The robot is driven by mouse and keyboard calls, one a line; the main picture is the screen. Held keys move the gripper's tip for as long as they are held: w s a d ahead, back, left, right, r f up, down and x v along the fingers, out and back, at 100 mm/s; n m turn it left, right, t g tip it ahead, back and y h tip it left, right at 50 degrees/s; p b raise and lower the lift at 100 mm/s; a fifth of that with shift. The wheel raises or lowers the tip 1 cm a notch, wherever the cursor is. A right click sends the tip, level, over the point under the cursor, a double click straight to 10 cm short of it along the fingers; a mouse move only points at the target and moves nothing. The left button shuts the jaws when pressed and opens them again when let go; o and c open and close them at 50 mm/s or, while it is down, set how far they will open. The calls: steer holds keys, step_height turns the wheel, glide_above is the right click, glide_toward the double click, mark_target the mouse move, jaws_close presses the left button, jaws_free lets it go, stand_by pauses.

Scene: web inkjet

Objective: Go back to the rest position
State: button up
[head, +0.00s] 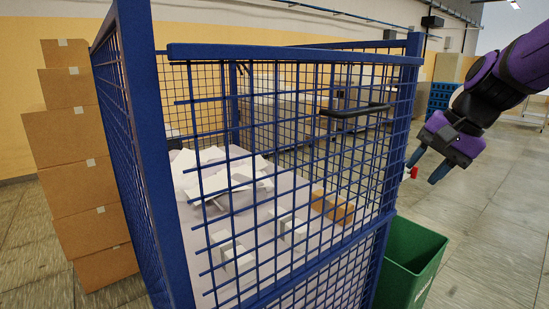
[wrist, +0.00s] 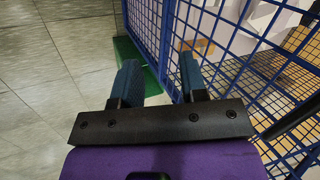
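My gripper (head: 425,170) is at the right of the head view, on the end of my purple and black arm, beside the right side of the blue mesh cage (head: 180,150). Its two blue fingers stand apart. In the wrist view my gripper (wrist: 158,62) is open with nothing between the fingers. The cage mesh (wrist: 222,35) is close to the right finger in that view.
A green bin (head: 415,265) stands on the floor beside the cage, below my gripper. White sheets (head: 225,178) and a brown box (head: 333,207) lie inside the cage. Stacked cardboard boxes (head: 75,150) stand at the left. Floor at the right is clear.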

steer(key=s+d+n+t+h, duration=0.2)
steer(key=s+n+h, duration=0.2)
steer(key=s, duration=1.4)
steer(key=n, duration=0.3)
